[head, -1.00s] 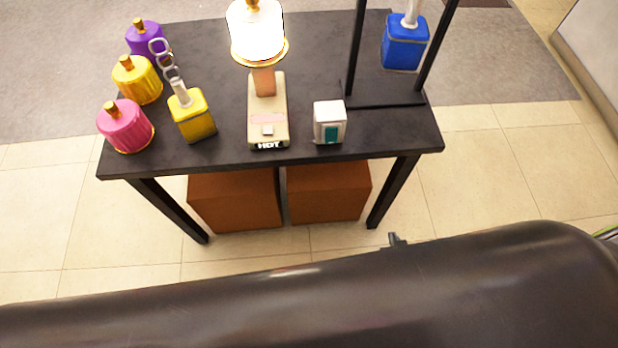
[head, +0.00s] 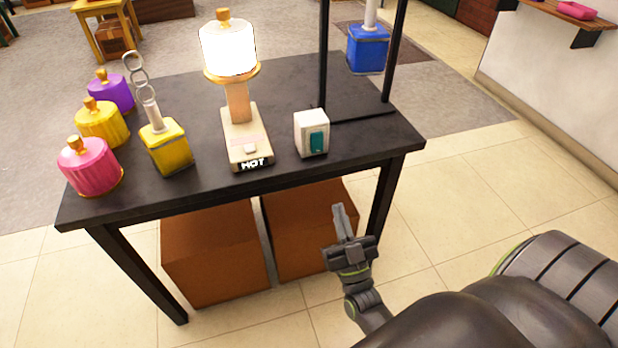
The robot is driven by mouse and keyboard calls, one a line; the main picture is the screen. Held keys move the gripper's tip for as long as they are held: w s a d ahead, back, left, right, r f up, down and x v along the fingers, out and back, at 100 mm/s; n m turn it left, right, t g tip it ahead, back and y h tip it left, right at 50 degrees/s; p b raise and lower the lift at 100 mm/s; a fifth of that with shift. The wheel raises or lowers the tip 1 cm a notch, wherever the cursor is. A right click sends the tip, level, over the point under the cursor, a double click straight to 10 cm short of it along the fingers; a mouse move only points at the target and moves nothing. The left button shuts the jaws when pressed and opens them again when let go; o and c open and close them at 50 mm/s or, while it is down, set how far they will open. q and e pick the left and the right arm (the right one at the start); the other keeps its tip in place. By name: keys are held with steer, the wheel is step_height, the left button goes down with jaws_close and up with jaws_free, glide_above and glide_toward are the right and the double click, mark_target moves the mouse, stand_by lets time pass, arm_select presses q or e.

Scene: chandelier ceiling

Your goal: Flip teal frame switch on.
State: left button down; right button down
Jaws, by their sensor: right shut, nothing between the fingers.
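The switch is a small white box with a teal frame (head: 318,140) on its front face. It stands upright near the front right part of the black table (head: 280,180). Whether its rocker is on or off is too small to tell. My right gripper (head: 341,219) is shut and empty. It points up in front of the table's front edge, below and a little right of the switch, apart from it. My left gripper is not in view.
A lit lamp (head: 229,50) stands on a base marked "HOT" left of the switch. A yellow block with chain links (head: 167,148) and pink (head: 91,166), yellow (head: 102,124) and purple (head: 111,91) jars stand further left. A black frame with a blue block (head: 367,50) is behind. Brown boxes (head: 212,255) sit below.

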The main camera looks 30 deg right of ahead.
mark_target(318, 145)
steer(key=shift+r, duration=0.1)
stand_by(0.3)
